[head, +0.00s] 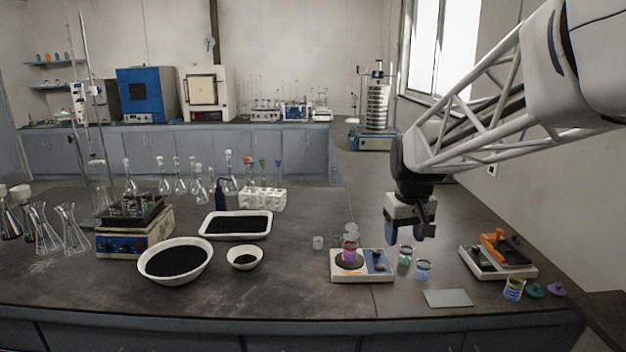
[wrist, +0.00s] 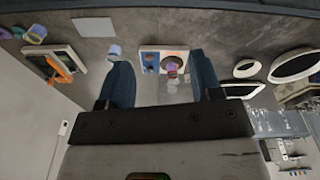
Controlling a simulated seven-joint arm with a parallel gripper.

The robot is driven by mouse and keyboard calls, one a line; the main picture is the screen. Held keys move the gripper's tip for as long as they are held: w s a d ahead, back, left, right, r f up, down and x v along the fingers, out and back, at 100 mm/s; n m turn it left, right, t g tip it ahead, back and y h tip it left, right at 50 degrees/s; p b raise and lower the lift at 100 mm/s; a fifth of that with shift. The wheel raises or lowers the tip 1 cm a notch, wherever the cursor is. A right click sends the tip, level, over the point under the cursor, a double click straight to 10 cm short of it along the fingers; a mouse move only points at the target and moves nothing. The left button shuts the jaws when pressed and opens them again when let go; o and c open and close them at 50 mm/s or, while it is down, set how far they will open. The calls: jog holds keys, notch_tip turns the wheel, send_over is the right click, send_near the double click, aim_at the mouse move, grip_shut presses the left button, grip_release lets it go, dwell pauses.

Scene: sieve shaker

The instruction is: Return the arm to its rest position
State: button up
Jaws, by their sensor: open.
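My gripper (head: 407,233) hangs from my arm above the bench on the right side in the head view. Its two blue fingers are apart with nothing between them, and it is clear of the bench top. In the wrist view, my gripper (wrist: 163,82) shows both fingers spread, with the bench visible beyond them. A hotplate-like device (head: 362,265) with a dark round plate stands on the bench below and left of the gripper. A beaker with pink contents (head: 350,250) stands on that plate.
Small beakers with green (head: 406,255) and blue (head: 423,271) contents stand just below the gripper. An orange-topped device (head: 500,255) is at the right. A flat grey plate (head: 447,298) lies near the front edge. Bowls of black grains (head: 207,277) and glassware fill the left.

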jog(key=s+f+m, duration=0.1)
jog(key=s+f, duration=0.1)
jog(key=s, duration=1.2)
jog(key=s+a+f+m+t, duration=0.1)
jog(key=s+f, duration=0.2)
jog(key=s, duration=1.2)
jog(key=shift+s+a+m, duration=0.15)
jog(key=shift+a+m, duration=0.05)
jog(key=shift+m, duration=0.1)
